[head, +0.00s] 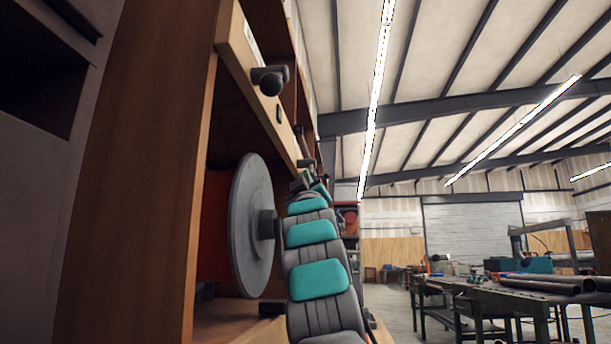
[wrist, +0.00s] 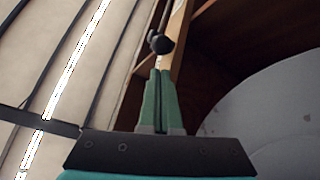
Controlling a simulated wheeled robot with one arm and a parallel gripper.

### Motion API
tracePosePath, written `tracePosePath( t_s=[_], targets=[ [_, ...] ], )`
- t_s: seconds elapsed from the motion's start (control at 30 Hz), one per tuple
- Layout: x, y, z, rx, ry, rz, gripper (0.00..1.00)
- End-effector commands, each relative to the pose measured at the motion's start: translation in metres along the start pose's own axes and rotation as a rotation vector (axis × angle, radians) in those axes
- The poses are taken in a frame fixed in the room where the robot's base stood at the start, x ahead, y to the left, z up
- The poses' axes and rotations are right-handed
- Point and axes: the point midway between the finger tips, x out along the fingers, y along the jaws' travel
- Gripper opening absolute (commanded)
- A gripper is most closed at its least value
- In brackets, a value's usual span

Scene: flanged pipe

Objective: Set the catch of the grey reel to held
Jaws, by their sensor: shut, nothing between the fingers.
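The grey reel (head: 250,225) is a large round disc with a hub, standing on edge in a wooden cabinet. It also shows at the right of the wrist view (wrist: 280,120). A dark knob (head: 270,80) sits on the pale rail above the reel in the head view; a smaller dark piece (head: 305,163) sits farther along the rail. In the wrist view a dark round knob (wrist: 160,44) lies just beyond my fingertips, seemingly apart from them. I cannot tell which is the reel's catch or its setting. My gripper (wrist: 160,74) is shut and empty; it is small in the head view (head: 318,187).
The pale rail (head: 240,50) and wooden side panel (head: 135,170) border the reel closely. A workbench (head: 500,295) with pipes (head: 550,284) stands at the right, well away. Open floor lies between it and the cabinet.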

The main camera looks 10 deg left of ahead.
Motion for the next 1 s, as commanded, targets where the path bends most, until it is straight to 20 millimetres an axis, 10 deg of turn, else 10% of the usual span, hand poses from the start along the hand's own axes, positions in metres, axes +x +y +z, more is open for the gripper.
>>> tracePosePath(
  t_s=[0.33,1.0],
  targets=[
    [0.040,0.001,-0.003,0.001,0.001,-0.001,0.00],
    [0.043,-0.001,0.002,0.000,0.000,-0.001,0.00]
  ],
)
